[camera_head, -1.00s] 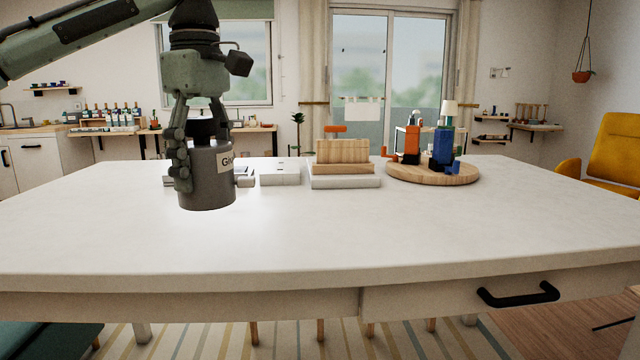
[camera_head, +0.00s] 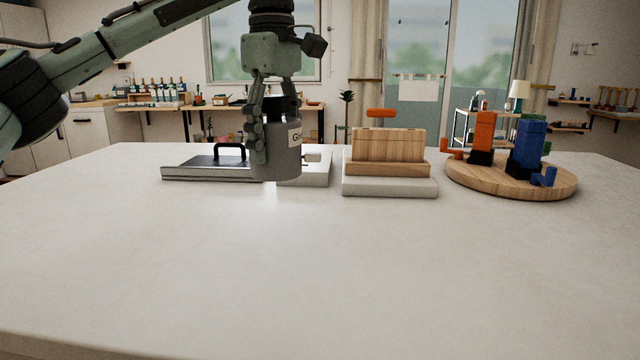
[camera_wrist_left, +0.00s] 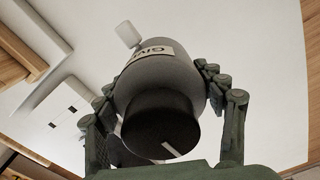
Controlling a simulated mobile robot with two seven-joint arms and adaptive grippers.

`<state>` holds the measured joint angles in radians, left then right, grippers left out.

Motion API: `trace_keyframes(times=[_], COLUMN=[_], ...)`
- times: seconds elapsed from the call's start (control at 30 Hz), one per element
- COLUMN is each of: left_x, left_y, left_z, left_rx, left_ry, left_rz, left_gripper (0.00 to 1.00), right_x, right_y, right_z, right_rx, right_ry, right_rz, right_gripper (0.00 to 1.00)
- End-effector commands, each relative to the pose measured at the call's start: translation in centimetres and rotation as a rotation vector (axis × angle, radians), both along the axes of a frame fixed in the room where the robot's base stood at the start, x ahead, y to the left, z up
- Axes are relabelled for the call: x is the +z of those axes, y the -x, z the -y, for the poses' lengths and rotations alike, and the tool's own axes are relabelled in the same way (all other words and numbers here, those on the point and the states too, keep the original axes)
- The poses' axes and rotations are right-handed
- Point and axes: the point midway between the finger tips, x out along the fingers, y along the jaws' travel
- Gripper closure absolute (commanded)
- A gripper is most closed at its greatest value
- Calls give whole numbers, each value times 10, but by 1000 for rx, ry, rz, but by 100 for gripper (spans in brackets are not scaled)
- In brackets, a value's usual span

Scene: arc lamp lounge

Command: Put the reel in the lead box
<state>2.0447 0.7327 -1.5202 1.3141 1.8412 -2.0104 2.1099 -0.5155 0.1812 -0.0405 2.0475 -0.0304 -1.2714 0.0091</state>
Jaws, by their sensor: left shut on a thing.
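My left gripper (camera_head: 268,145) is shut on a dark grey cylinder (camera_head: 284,165) with a black top and a pale label starting "Gi". The cylinder hangs upright over the far part of the white table. In the left wrist view the fingers (camera_wrist_left: 160,90) clasp both sides of the cylinder (camera_wrist_left: 165,75), and a small white tab sticks out beyond it. I cannot tell whether this cylinder is the reel. No container is clearly marked as the lead box; a wooden box (camera_head: 387,146) on a pale base stands to the right. My right gripper is out of view.
A flat tray with a black handle (camera_head: 229,148) lies left of the cylinder. A white block with an opening (camera_head: 318,172) is partly behind it. A round wooden board (camera_head: 490,180) holds orange (camera_head: 484,132) and blue (camera_head: 525,145) objects. The near table (camera_head: 300,260) is clear.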

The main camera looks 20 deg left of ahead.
Motion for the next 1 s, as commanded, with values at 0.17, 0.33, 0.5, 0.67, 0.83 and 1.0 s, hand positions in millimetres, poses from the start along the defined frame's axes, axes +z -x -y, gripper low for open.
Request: trace_keyframes(times=[0.17,0.33,0.5,0.67,0.83,1.0], left_x=[-29,-42,-52,-71,-91,-93], left_y=[-42,-73,-88,-89,-89,-89], left_z=[-3,-7,-9,-11,-10,-9], left_rx=[2,1,-1,-1,-1,-1], left_ry=[4,1,1,-2,0,1], left_rz=[-4,-1,1,-1,1,2], left_gripper=[75,75,75,75,75,75], right_x=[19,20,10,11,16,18], right_y=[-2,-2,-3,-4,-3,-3], right_z=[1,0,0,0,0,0], right_rx=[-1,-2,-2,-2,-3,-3], right_ry=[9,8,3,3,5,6], right_rz=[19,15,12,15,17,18], right_gripper=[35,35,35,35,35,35])
